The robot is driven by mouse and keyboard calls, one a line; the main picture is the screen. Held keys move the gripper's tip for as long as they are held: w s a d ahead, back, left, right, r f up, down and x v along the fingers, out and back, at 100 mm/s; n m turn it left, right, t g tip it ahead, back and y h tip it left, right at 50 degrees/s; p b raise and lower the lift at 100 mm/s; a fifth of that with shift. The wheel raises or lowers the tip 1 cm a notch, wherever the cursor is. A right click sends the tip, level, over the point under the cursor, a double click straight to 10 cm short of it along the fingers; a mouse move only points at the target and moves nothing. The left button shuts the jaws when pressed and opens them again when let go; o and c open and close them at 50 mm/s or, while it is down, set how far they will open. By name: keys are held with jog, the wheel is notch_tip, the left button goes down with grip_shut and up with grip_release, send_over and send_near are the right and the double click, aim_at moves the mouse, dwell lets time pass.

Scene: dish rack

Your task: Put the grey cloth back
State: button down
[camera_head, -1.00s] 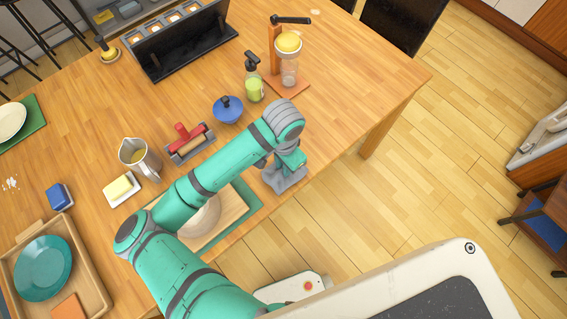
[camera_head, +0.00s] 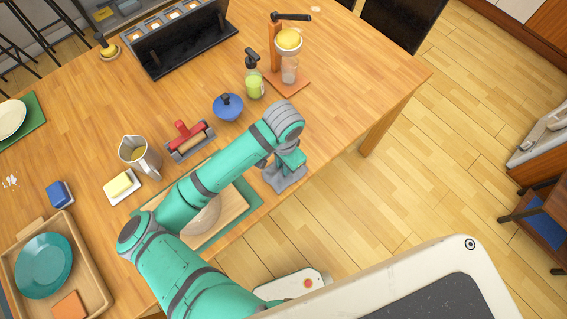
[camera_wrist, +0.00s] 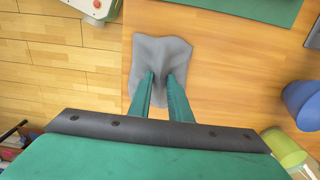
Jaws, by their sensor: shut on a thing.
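The grey cloth (camera_head: 284,179) is at the near edge of the wooden table, right of the green mat. It also shows in the wrist view (camera_wrist: 158,58), spread and crumpled around my fingertips, beside the table edge. My gripper (camera_wrist: 160,80) is shut on the cloth, with a fold of it pinched between the two green fingers. In the head view my gripper (camera_head: 287,165) is partly hidden by my own wrist. I cannot tell whether the cloth touches the table or hangs just above it.
A green mat (camera_head: 249,205) with a wooden board (camera_head: 232,205) and bowl lies left of the cloth. A blue lidded pot (camera_head: 228,108), a green spray bottle (camera_head: 254,88) and a juicer stand (camera_head: 288,85) stand farther back. The tabletop right of the cloth is clear.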

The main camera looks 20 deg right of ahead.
jog(key=shift+f, duration=0.2)
jog(key=c, duration=1.6)
grip_release()
jog(key=shift+o, duration=0.2)
jog(key=c, duration=0.4)
jog(key=shift+r, duration=0.1)
jog(key=shift+r, duration=0.7)
jog(key=shift+r, duration=0.1)
jog(key=shift+r, duration=6.6)
